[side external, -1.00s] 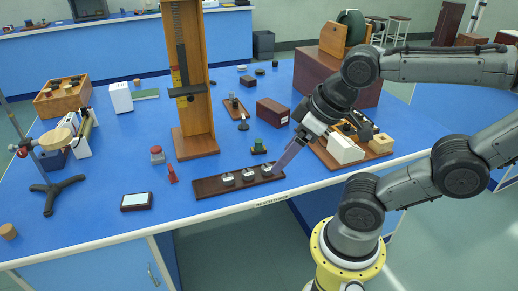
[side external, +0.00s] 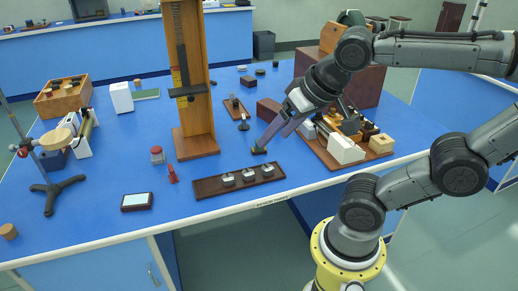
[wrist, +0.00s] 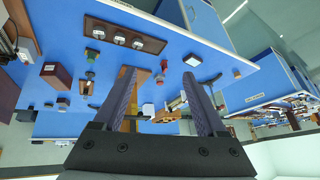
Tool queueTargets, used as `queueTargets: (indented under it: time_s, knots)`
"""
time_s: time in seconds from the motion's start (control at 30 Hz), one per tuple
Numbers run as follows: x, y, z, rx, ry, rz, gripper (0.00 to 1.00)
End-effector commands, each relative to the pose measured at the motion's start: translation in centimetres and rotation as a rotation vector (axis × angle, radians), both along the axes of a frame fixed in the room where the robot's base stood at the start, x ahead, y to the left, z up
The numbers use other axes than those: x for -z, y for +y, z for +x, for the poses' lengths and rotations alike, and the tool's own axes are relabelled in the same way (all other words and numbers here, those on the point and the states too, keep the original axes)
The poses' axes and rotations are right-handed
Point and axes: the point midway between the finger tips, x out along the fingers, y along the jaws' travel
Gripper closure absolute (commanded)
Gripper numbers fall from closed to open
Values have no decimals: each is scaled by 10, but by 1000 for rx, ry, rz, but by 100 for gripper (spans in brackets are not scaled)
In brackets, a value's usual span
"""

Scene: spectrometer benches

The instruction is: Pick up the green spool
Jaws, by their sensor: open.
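The green spool (side external: 258,151) stands on the blue bench behind the dark tray, partly covered by my fingers in the side view. In the wrist view the green spool (wrist: 92,54) shows small, to the left of my left finger and not between the fingers. My gripper (side external: 263,143) is tilted down to the left, its fingertips overlapping the spool in the side view. In the wrist view my gripper (wrist: 159,76) is open with nothing held. I cannot tell the exact height gap.
A dark tray (side external: 208,190) with several white-topped pieces lies in front of the spool. A tall wooden stand (side external: 196,145) is to the left. A dark red box (side external: 268,108) is behind my gripper, and a wooden board with white blocks (side external: 345,150) is at right.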

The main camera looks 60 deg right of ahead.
Motion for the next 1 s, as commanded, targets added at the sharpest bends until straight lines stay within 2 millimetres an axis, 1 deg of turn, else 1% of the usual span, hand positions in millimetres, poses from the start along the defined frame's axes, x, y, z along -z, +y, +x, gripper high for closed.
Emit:
queueTargets:
  time_s: [0.03, 0.07, 0.1, 0.17, 0.2, 0.27, 0.3, 0.37, 0.4, 0.47, 0.5, 0.57, 0.6, 0.67, 0.7, 0.8, 0.83, 0.9, 1.0]
  knots:
    - [-9, -9, 18, 99, -4, 24, 26]
    - [-14, -15, 29, 167, -7, 39, 26]
    - [-19, -25, 45, 259, -9, 58, 26]
    - [-24, -42, 70, 399, -10, 83, 26]
    - [-24, -54, 87, 488, -9, 96, 26]
    - [-22, -74, 111, 611, -10, 111, 26]
    - [-18, -88, 126, 686, -8, 116, 26]
    - [-9, -109, 147, 792, -5, 122, 26]
    - [-2, -125, 159, 857, -1, 124, 26]
    - [14, -148, 176, 949, 9, 121, 26]
    - [26, -164, 185, 1003, 19, 115, 26]
    - [46, -187, 196, 1072, 38, 105, 26]
    - [60, -202, 201, 1110, 56, 96, 26]
    - [82, -221, 205, 1145, 88, 78, 26]
    - [95, -231, 205, 1161, 113, 67, 26]
    - [125, -250, 201, 1195, 169, 52, 26]
    - [132, -253, 198, 1203, 187, 50, 26]
    - [145, -258, 192, 1220, 215, 48, 26]
    - [154, -265, 187, 1234, 226, 48, 26]
